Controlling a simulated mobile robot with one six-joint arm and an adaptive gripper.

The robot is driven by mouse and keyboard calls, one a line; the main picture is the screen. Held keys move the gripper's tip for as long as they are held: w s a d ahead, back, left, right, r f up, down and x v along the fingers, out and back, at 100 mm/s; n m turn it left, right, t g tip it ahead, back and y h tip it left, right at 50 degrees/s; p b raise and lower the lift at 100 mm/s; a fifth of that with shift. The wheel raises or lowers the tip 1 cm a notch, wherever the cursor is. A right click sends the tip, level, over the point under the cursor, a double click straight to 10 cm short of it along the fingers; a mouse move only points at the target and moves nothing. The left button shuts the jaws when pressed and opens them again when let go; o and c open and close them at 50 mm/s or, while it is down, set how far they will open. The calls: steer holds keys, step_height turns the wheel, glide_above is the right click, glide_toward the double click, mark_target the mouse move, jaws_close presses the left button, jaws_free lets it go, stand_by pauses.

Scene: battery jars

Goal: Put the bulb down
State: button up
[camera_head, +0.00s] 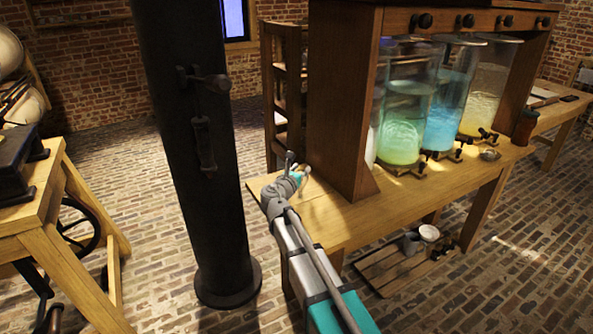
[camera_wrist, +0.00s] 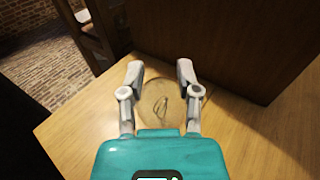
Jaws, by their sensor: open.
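The clear glass bulb (camera_wrist: 164,104), with a thin dark loop inside, is at the wooden bench top (camera_wrist: 255,140) in the wrist view. My gripper (camera_wrist: 159,74) is open, with one finger on each side of the bulb; I cannot tell whether either finger touches the glass. In the head view my gripper (camera_head: 298,170) is low over the left end of the bench (camera_head: 345,222), and I cannot make out the bulb there.
A wooden cabinet side (camera_head: 338,110) stands close right of my gripper. Glass jars with green (camera_head: 403,130), blue (camera_head: 447,110) and yellow (camera_head: 482,95) liquid stand beyond it. A dark column (camera_head: 195,140) stands to the left. A slatted pallet (camera_head: 385,273) lies below the bench.

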steer(key=shift+s+r, duration=0.1)
steer(key=shift+r, duration=0.1)
steer(key=p+v, duration=0.1)
steer(key=v, duration=1)
steer(key=shift+s+a, duration=0.15)
steer(key=shift+s, duration=0.25)
steer(key=shift+f, duration=0.1)
